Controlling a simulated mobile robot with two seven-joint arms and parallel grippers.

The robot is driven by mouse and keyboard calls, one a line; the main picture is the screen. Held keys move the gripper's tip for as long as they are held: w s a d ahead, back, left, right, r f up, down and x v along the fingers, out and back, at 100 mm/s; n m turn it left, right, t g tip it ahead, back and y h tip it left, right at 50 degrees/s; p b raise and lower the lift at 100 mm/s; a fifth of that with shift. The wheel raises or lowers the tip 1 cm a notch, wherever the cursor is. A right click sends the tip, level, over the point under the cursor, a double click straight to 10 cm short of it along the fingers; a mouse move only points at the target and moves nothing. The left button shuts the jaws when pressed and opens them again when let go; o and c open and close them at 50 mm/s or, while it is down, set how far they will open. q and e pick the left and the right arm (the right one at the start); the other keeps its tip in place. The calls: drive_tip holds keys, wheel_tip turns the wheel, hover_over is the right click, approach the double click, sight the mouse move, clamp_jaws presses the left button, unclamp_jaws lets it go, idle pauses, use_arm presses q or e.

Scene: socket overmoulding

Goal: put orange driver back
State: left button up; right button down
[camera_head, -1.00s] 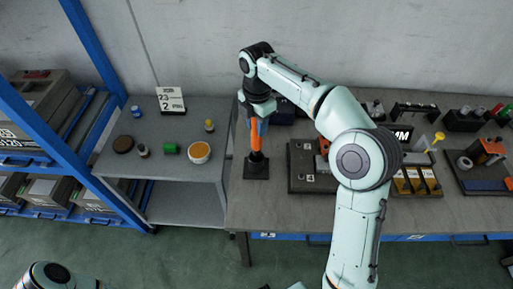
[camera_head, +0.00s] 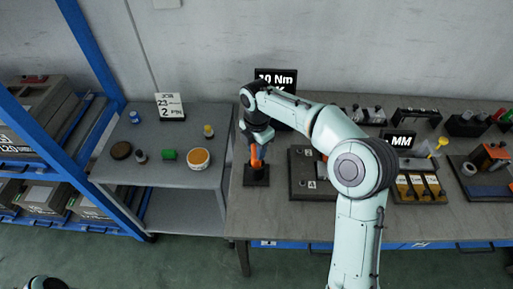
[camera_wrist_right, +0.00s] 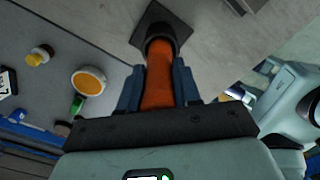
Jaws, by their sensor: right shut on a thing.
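The orange driver (camera_head: 255,156) stands upright at the left end of the workbench, its lower end in a black holder with a square base (camera_head: 256,177). My right gripper (camera_head: 257,146) is above the holder and shut on the driver. In the right wrist view the driver (camera_wrist_right: 159,82) lies between the two blue-grey fingers (camera_wrist_right: 158,88), and its far end goes into the round mouth of the black holder (camera_wrist_right: 160,32). How deep it sits is hidden. My left gripper is out of view.
A "10 Nm" sign (camera_head: 276,78) stands behind my right arm. A dark fixture board (camera_head: 300,185) lies right of the holder.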

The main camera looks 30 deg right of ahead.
drive_tip(key=c, duration=0.8)
unclamp_jaws()
drive_tip(key=shift+f, duration=0.15)
wheel_tip(320, 180, up, 12)
drive_tip(key=p, duration=0.2)
drive_tip(key=shift+r+p, duration=0.2)
drive_tip(key=shift+p, duration=0.15)
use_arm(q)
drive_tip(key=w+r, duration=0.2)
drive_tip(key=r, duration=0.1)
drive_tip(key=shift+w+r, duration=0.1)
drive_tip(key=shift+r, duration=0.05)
use_arm(e)
drive_tip(key=shift+s+f, duration=0.1)
